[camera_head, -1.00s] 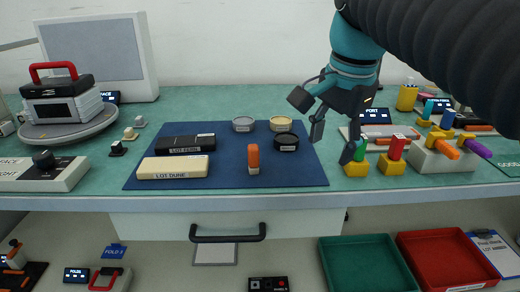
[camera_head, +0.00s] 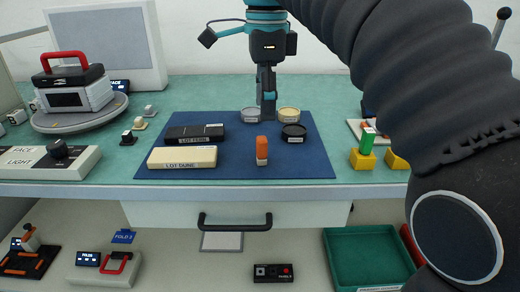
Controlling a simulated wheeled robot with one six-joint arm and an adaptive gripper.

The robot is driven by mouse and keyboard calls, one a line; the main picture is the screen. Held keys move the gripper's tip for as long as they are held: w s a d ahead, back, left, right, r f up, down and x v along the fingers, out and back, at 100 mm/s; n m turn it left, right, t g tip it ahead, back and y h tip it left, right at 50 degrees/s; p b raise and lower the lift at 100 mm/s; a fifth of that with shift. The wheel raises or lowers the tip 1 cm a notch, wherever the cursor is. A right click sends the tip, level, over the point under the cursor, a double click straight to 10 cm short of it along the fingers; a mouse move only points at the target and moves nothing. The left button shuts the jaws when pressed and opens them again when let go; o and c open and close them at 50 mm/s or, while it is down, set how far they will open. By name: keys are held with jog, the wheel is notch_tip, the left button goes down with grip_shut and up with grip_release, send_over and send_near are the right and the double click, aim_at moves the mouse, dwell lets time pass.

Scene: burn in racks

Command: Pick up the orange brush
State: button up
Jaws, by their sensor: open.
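The orange brush (camera_head: 262,147) stands upright on the blue mat (camera_head: 318,168), right of the middle. It has an orange upper part and a pale lower end. My gripper (camera_head: 266,112) points down above the back part of the mat, behind the brush in the picture, beside the small grey round tin (camera_head: 250,115). The gripper is open and holds nothing that I can see. Its fingers are seen nearly edge on, so the gap between them hardly shows. The brush is fully visible and apart from the gripper.
A cream block marked LOT DUNE (camera_head: 182,158) and a black block (camera_head: 194,135) lie left of the brush. A black round tin (camera_head: 293,133) and a yellowish tin (camera_head: 289,115) stand close on its right. My arm covers the bench's right side. A green tray (camera_head: 335,270) sits below.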

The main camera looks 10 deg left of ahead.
aim_at(261, 138)
notch_tip(261, 138, down, 5)
jog(key=shift+r, duration=0.2)
jog(key=shift+w+a+f+b, duration=0.1)
jog(key=shift+a+f+b, duration=0.1)
jog(key=shift+f, duration=0.65)
jog(key=shift+s+a+f+b, duration=0.1)
jog(key=shift+f+b, duration=0.15)
jog(key=shift+f, duration=0.65)
jog(key=shift+w+a+f+b, duration=0.1)
jog(key=shift+f+b, duration=0.1)
jog(key=shift+f, duration=0.65)
grip_shut()
